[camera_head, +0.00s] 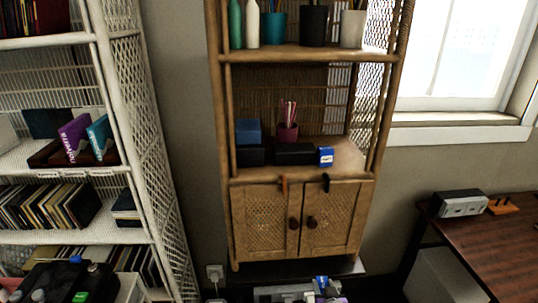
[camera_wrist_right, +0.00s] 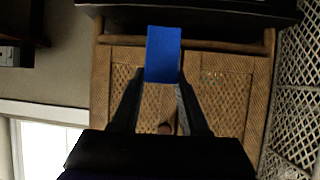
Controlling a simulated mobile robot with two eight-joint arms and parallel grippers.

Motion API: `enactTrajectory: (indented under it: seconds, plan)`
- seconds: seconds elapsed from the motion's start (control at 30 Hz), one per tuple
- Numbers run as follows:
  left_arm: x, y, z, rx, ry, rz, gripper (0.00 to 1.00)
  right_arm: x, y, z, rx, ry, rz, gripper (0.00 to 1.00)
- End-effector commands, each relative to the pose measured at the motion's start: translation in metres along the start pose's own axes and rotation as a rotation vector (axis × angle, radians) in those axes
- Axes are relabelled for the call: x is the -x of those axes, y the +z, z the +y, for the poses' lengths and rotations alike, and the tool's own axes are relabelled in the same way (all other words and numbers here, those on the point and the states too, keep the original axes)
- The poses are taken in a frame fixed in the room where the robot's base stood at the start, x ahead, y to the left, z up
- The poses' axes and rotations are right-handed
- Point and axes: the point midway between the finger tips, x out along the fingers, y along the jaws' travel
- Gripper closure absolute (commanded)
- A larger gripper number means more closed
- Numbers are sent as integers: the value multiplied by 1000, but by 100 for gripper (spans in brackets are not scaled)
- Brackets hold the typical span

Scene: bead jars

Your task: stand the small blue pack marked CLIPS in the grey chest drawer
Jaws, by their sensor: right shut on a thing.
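My right gripper (camera_wrist_right: 162,78) is shut on a plain blue pack (camera_wrist_right: 162,52) in the right wrist view, which shows the room upside down. The pack sticks out past the fingertips, in front of the wicker cabinet doors. No marking shows on its visible face. In the head view the right gripper (camera_head: 321,286) is low at the bottom edge, below the cabinet, partly cut off. A grey box with a dark top (camera_head: 460,205) stands on the desk at the right; I cannot tell whether it is the chest or whether a drawer is open. My left gripper is not in view.
A white wicker shelf (camera_head: 150,160) stands left. The brown desk (camera_head: 500,245) has clear room in front of the grey box.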

Motion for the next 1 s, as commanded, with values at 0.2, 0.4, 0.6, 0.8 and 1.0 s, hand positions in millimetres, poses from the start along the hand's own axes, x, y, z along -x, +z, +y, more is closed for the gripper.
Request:
enactTrajectory:
  seconds: [0.2, 0.4, 0.6, 0.8, 1.0]
  plan:
    - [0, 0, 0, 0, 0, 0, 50, 8, -1, 13, 7, -12, -1, 100]
    - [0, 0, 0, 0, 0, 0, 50, 8, -1, 14, 10, -14, -2, 100]
    - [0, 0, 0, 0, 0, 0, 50, 8, -1, 13, 9, -14, -2, 100]
    - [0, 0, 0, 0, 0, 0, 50, 8, -1, 13, 9, -14, -3, 100]
    - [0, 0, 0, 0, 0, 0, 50, 8, -1, 13, 9, -14, -3, 100]
